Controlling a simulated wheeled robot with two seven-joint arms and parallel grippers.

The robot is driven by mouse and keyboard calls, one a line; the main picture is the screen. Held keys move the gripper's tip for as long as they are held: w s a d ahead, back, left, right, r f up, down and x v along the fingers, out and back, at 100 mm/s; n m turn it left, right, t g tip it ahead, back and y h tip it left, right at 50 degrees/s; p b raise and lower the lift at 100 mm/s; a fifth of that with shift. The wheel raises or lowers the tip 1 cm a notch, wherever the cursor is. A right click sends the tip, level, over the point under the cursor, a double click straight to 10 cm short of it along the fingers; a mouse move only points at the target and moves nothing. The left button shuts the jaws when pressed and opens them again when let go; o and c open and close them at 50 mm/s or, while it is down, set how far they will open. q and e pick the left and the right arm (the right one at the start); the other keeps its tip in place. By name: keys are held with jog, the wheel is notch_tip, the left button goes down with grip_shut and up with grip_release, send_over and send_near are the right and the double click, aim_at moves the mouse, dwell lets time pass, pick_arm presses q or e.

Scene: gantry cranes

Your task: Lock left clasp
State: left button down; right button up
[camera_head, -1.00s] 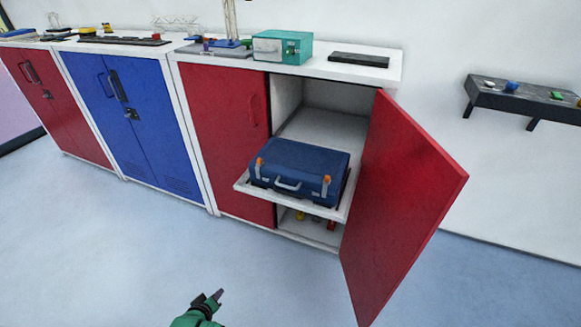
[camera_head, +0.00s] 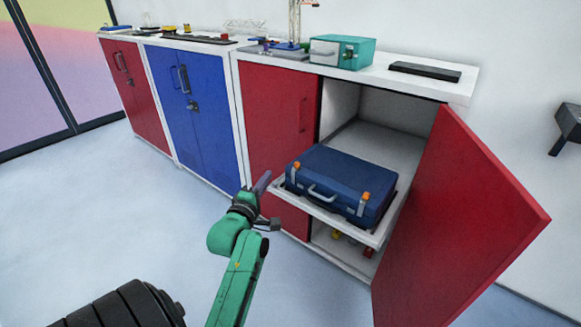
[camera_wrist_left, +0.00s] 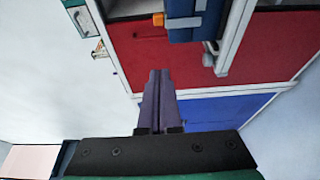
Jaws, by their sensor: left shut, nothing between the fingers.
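The dark blue case (camera_head: 340,172) lies flat on a pulled-out white shelf (camera_head: 345,227), its handle facing out. Its left clasp (camera_head: 292,174) is silver with an orange top; the right clasp (camera_head: 362,204) looks alike. Whether either is locked is too small to tell. My left gripper (camera_head: 266,183) is shut and empty, just left of the case's front left corner and apart from it. The left wrist view shows the shut fingers (camera_wrist_left: 160,74) pointing toward the cabinet, with part of the case (camera_wrist_left: 186,32) and an orange piece (camera_wrist_left: 158,19) beyond them. My right gripper is out of view.
The open red door (camera_head: 455,215) stands right of the shelf. A closed red door (camera_head: 278,125) and a blue cabinet (camera_head: 190,105) are to the left. A teal box (camera_head: 342,52) sits on top. The floor in front is clear.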

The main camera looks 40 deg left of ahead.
aim_at(297, 165)
pick_arm(q)
jog(key=x, duration=0.9)
jog(key=d, duration=0.3)
jog(key=shift+w+d, duration=0.15)
jog(key=shift+d, duration=0.35)
jog(key=shift+p, duration=0.35)
